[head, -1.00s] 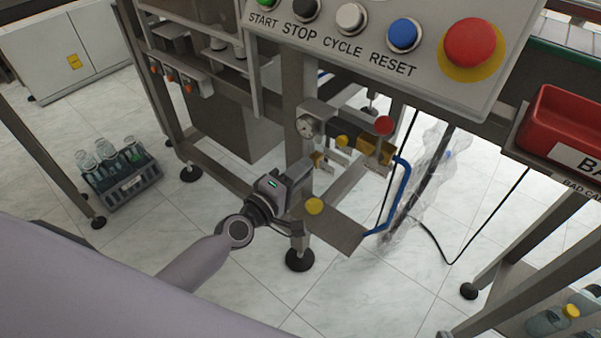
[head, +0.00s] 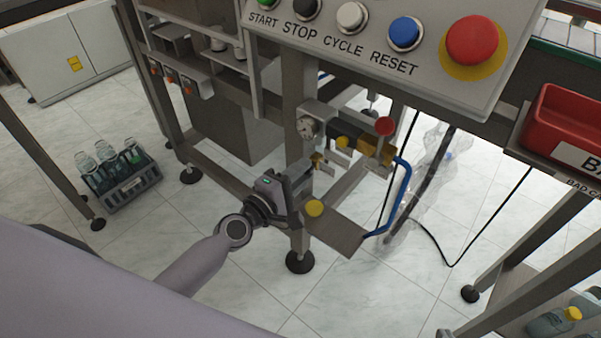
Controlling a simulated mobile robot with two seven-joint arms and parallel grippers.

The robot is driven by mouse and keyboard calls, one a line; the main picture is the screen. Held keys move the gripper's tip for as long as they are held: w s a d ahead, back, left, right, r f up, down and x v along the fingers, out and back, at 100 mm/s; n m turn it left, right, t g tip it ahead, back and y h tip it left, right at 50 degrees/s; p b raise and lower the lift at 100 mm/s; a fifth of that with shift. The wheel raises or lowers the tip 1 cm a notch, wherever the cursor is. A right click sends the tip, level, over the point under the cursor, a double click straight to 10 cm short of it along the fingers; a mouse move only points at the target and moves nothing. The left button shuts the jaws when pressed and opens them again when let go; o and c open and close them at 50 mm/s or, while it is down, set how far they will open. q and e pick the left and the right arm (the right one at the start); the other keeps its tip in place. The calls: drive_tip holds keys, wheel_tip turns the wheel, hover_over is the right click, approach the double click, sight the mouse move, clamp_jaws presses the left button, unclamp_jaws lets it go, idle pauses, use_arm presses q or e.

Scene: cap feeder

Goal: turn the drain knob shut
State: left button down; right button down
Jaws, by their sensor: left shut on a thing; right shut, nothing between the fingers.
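The air unit hangs under the control panel, with a round gauge (head: 306,127), a dark bowl and a brass block (head: 375,157). A small brass drain knob (head: 317,159) shows just below the gauge. My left gripper (head: 309,170) reaches up to it from the lower left, its fingers shut on the knob. The fingers hide part of the knob, so its exact turn cannot be read. My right gripper is not in view.
A red knob (head: 385,126) and a blue hose (head: 403,190) are right of the air unit. A bottle crate (head: 120,187) is on the floor at left.

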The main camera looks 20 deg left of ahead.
use_arm(q)
drive_tip(key=c, duration=0.9)
unclamp_jaws()
drive_tip(key=v, duration=0.7)
